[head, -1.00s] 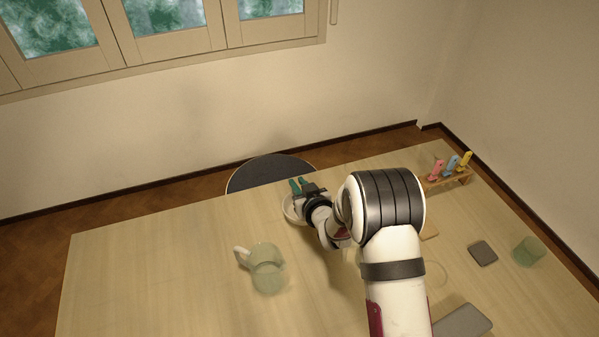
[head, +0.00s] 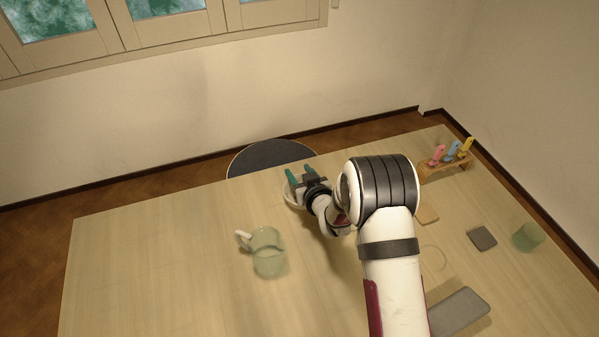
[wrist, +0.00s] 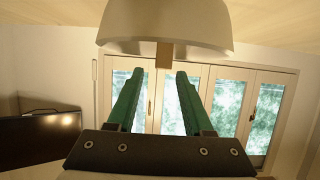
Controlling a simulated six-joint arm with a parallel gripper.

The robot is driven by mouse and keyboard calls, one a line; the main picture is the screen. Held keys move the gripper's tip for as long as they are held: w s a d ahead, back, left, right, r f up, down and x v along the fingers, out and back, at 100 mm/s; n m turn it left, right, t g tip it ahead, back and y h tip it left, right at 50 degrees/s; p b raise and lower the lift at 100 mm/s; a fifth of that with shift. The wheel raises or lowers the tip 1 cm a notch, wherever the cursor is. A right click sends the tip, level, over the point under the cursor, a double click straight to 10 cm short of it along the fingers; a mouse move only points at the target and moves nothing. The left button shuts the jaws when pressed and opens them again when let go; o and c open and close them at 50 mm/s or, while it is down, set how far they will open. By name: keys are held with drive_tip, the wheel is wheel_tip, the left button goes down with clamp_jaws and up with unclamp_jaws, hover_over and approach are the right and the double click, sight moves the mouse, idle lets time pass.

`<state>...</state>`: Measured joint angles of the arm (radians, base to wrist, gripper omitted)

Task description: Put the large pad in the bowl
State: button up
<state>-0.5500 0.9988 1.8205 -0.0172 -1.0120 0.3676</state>
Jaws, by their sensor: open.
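The white bowl (head: 289,197) stands near the far edge of the table, partly hidden by my wrist. In the wrist view, which looks upside down, the bowl (wrist: 165,24) is close beyond my fingertips. A narrow tan piece (wrist: 164,55) sticks out past its rim and looks like the end of a pad standing in the bowl; its lower part is hidden. I cannot tell for sure that it is the large pad. My gripper (head: 299,172) is open over the bowl, its green fingers apart with nothing held between them, as the wrist view also shows (wrist: 160,75).
A green glass mug or jug (head: 267,252) stands left of my arm. On the right are a small tan pad (head: 428,215), a dark grey square (head: 482,238), a larger grey slab (head: 462,310), a green cup (head: 528,237) and a wooden rack (head: 445,169) with coloured tools. The left table is clear.

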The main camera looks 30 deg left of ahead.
wheel_tip(320, 180, up, 7)
idle(0.6)
drive_tip(key=s+d+r+m+g+h, duration=0.1)
drive_tip(key=s+d+r+m+h, duration=0.2)
drive_tip(key=d, duration=0.8)
drive_tip(key=s+d+r+m+g+h, duration=0.1)
drive_tip(key=d+r+m+h, duration=0.3)
drive_tip(key=d, duration=0.6)
drive_tip(key=s+d+m+g, duration=0.2)
drive_tip(key=s+d, duration=0.1)
drive_tip(key=s, duration=0.7)
drive_tip(key=s+d+r+m+g, duration=0.1)
drive_tip(key=s+d+m+g, duration=0.2)
drive_tip(key=s, duration=0.7)
drive_tip(key=s+d+r+m+g, duration=0.1)
drive_tip(key=s+d, duration=0.3)
drive_tip(key=s, duration=0.6)
drive_tip(key=shift+s+d+r+m+g+h, duration=0.15)
drive_tip(key=shift+s+d+m+g+h, duration=0.2)
drive_tip(key=shift+m+g, duration=0.5)
